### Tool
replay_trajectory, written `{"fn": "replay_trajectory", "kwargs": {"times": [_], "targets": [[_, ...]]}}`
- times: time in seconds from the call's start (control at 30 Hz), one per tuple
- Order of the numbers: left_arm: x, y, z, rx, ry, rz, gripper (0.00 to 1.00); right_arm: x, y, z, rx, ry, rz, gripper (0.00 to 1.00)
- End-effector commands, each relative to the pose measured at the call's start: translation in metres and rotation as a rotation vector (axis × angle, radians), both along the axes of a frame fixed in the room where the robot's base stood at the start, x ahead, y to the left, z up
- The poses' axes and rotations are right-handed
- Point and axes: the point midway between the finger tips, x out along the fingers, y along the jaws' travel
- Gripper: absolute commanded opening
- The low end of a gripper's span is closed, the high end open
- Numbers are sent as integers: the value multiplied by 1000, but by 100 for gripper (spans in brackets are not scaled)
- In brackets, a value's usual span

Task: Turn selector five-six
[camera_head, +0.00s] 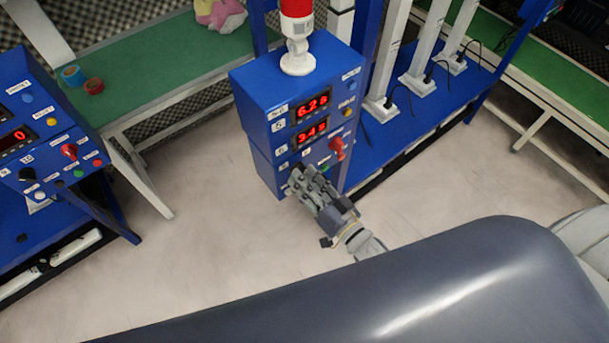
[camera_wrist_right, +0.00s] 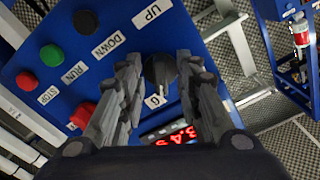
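The blue control box (camera_head: 262,115) stands in the middle of the head view with two lit red displays. My right gripper (camera_head: 303,178) is at its lower front and hides part of the panel. In the right wrist view a round black selector knob (camera_wrist_right: 160,70) shows between the fingertips of my right gripper (camera_wrist_right: 158,75). The fingers are apart, one on each side of the knob, with narrow gaps; contact cannot be told. A small label lies just below the knob, and I cannot read it surely as five or six. My left gripper is not in view.
The panel carries a red rotary switch (camera_head: 337,148), which is close to my gripper. In the wrist view a green button (camera_wrist_right: 51,55), a red button (camera_wrist_right: 27,81) and a black button (camera_wrist_right: 85,22) lie to the left. A second blue panel (camera_head: 40,130) stands at the left.

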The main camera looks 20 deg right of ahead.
Motion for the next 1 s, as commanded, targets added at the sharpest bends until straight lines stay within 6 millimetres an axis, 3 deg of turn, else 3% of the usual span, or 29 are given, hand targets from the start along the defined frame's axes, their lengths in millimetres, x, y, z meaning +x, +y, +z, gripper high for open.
{"fn": "replay_trajectory", "kwargs": {"times": [0.37, 0.4, 0.53, 1.0], "targets": [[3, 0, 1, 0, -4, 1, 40, 7, 3, 0, 1, 0, 0, 32], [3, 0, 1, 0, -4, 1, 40, 7, 3, 0, 1, 0, 0, 29], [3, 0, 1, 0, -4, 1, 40, 7, 3, 0, 1, 0, 0, 0], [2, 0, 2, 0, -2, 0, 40, 7, 3, 0, -43, -16, 0, 0]]}}
